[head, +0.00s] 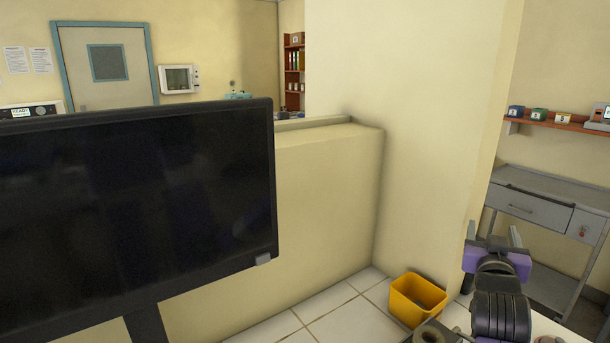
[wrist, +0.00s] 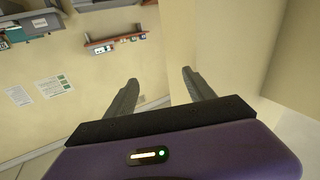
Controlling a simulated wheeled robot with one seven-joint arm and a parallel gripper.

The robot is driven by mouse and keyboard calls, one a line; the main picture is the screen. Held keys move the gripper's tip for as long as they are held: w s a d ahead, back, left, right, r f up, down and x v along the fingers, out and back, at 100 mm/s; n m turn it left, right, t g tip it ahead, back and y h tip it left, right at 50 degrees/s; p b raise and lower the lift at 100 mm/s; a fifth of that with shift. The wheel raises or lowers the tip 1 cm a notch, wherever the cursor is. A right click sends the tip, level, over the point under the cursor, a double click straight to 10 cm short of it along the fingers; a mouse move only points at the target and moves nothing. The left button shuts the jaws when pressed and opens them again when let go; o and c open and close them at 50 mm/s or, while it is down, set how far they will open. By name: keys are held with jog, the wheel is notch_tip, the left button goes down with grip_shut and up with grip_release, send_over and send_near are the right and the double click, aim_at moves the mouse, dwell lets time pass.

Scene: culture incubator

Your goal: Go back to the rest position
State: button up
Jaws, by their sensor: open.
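My gripper (head: 493,236) shows at the lower right in the head view, purple and black, raised in front of the pale wall corner. In the wrist view my gripper (wrist: 160,85) has its two grey fingers spread apart, with nothing between them but wall. It is open and empty and touches nothing that I can see. No incubator can be made out for certain in either view.
A large black monitor (head: 140,200) fills the left of the head view. A pale half-height wall (head: 320,215) stands behind it. A yellow bin (head: 416,298) is on the tiled floor. A grey cart (head: 545,215) stands right, below a shelf (head: 560,124) with small boxes.

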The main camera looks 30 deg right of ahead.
jog(key=s+a+f+n+t+y, duration=0.2)
jog(key=a+f+n+t+y, duration=0.15)
jog(key=a, duration=0.55)
jog(key=s+a+f+n+t+y, duration=0.2)
jog(key=s+a+n+t+y, duration=0.15)
jog(key=a, duration=0.55)
jog(key=s+a+f+n+t+y, duration=0.2)
jog(key=a+f+n+y, duration=0.15)
jog(key=a, duration=0.55)
jog(key=s+a+f+g+y, duration=0.2)
jog(key=s+a+f, duration=0.2)
jog(key=s+a, duration=0.3)
jog(key=s+a+f+g+y, duration=0.2)
jog(key=s+a+f, duration=0.3)
jog(key=s, duration=1.1)
jog(key=a+y, duration=0.1)
jog(key=a, duration=0.2)
jog(key=shift+a+g, duration=0.25)
jog(key=shift+g, duration=0.05)
